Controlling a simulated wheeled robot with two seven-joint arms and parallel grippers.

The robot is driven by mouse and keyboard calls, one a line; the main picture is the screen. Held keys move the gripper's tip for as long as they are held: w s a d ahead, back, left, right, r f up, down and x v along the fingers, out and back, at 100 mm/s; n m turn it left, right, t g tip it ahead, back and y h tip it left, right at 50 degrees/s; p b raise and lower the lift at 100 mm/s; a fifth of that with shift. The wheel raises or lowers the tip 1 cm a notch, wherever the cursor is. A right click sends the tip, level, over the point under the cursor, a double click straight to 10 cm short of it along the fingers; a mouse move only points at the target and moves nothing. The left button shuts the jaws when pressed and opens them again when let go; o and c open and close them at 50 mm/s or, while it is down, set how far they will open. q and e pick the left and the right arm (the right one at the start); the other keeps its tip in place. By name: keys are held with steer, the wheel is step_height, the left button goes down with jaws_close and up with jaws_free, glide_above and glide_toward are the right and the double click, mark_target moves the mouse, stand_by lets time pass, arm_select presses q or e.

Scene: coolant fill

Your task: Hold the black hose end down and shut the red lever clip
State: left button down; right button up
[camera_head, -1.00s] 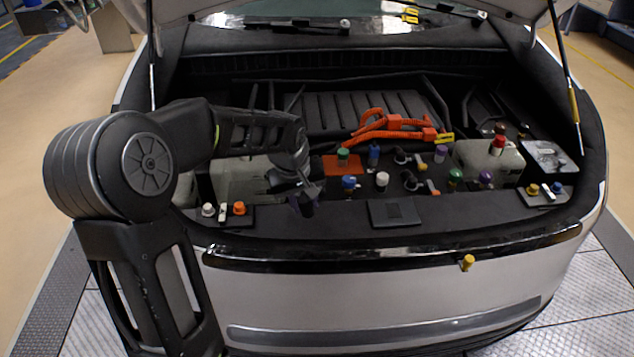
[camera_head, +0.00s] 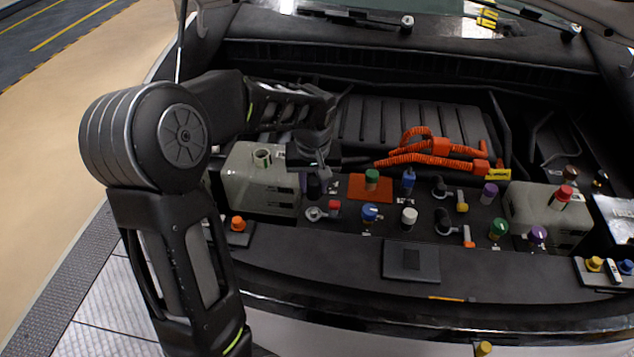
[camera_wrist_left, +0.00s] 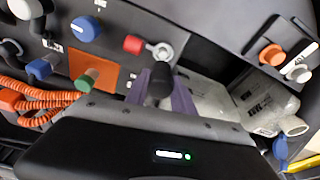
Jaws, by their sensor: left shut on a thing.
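The black hose end (camera_head: 314,188) stands upright by the grey tank's right side. My left gripper (camera_head: 315,178) comes down over it, with its purple fingers on either side. In the left wrist view the black hose end (camera_wrist_left: 161,80) sits between these fingers, and the gripper (camera_wrist_left: 160,97) is shut on it. A grey ring clip (camera_wrist_left: 162,50) lies at the hose's foot, with its red lever (camera_wrist_left: 133,44) sticking out to one side. The red lever (camera_head: 334,205) also shows in the head view, just right of the hose. Whether the clip is latched cannot be told. My right gripper is out of view.
An orange plate with a green cap (camera_head: 372,176) and a blue cap (camera_head: 369,212) stand close to the right. The grey tank (camera_head: 253,180) is close on the left.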

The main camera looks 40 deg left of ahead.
arm_select(q)
steer(key=shift+s, duration=0.1)
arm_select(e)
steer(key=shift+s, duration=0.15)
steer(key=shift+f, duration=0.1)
